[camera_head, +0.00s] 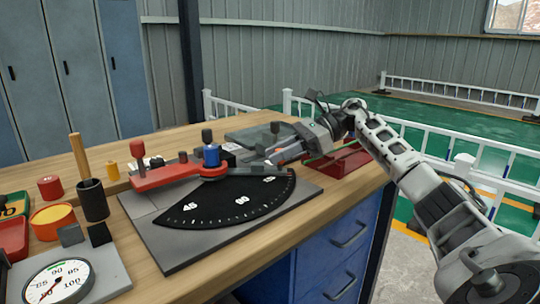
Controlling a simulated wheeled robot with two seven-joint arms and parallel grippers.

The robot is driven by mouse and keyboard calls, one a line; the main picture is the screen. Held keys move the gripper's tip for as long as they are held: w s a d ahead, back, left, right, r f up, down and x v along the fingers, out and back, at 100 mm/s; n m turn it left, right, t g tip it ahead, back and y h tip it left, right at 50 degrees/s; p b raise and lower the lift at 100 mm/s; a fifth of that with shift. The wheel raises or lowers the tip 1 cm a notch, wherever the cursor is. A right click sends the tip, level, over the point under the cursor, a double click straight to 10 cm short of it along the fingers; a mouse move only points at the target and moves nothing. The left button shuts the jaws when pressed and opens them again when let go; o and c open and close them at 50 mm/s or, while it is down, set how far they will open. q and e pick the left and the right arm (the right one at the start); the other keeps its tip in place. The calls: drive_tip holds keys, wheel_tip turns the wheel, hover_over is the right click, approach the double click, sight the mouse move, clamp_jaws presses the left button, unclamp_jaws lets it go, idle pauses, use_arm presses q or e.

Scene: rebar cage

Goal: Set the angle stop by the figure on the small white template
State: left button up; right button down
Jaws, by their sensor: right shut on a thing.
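The angle stop has a red arm (165,177) lying across the top of a black fan-shaped dial (225,206) with white marks and figures. A blue knob (211,155) stands at its pivot, and a red-topped post (138,155) stands at its left end. My right gripper (277,153) comes in from the right, low at the dial's upper right edge beside the stop's right end. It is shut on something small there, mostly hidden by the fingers. A small white piece (232,146) lies behind the blue knob; I cannot tell if it is the template. My left gripper is out of view.
A round gauge (58,284), a dark cup with a wooden rod (93,200), a yellow-topped red tin (53,218) and other small items crowd the left. The bench's front right edge is near the dial's plate.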

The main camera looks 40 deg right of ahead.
drive_tip(key=c, duration=1.3)
unclamp_jaws()
drive_tip(key=shift+o, duration=0.2)
drive_tip(key=p+v, duration=0.1)
drive_tip(key=v, duration=0.4)
drive_tip(key=p+v, duration=0.2)
drive_tip(key=v, duration=0.2)
drive_tip(key=p+v, duration=0.2)
drive_tip(key=v, duration=0.3)
drive_tip(key=shift+d+r, duration=0.2)
drive_tip(key=shift+r, duration=0.2)
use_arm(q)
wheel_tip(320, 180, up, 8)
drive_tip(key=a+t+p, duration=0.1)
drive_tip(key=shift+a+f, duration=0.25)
use_arm(e)
drive_tip(key=shift+s+d, duration=0.45)
drive_tip(key=shift+d, duration=0.1)
